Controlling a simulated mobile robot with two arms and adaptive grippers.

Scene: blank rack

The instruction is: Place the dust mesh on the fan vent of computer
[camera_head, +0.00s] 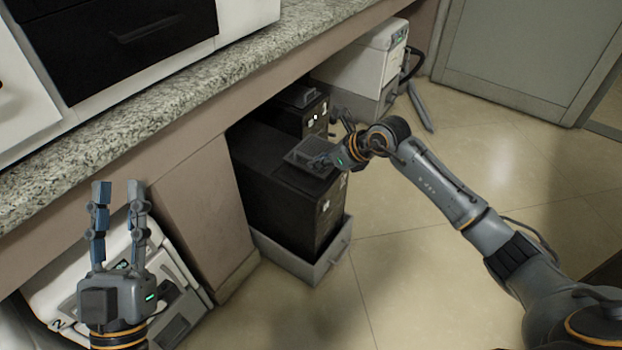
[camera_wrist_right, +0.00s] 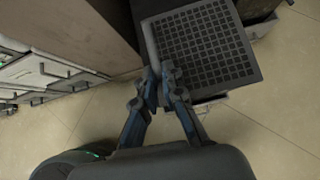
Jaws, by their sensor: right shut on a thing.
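The dust mesh (camera_wrist_right: 205,45) is a dark square plate with a grid of holes in the right wrist view. My right gripper (camera_wrist_right: 161,72) is shut on its near edge. In the head view the mesh (camera_head: 308,152) is above the top of the near black computer (camera_head: 268,195); I cannot tell whether it touches. The fan vent is not clearly visible, perhaps hidden under the mesh. My right gripper (camera_head: 326,158) is at the mesh's right side there. My left gripper (camera_head: 119,192) is open and empty, at the left in front of the counter.
The near computer stands in a grey tray (camera_head: 335,258) under the granite counter (camera_head: 170,105). A second black computer (camera_head: 283,114) stands behind it, with a dark item on top. A white machine (camera_head: 365,60) is at the back. The floor (camera_head: 430,265) at right is clear.

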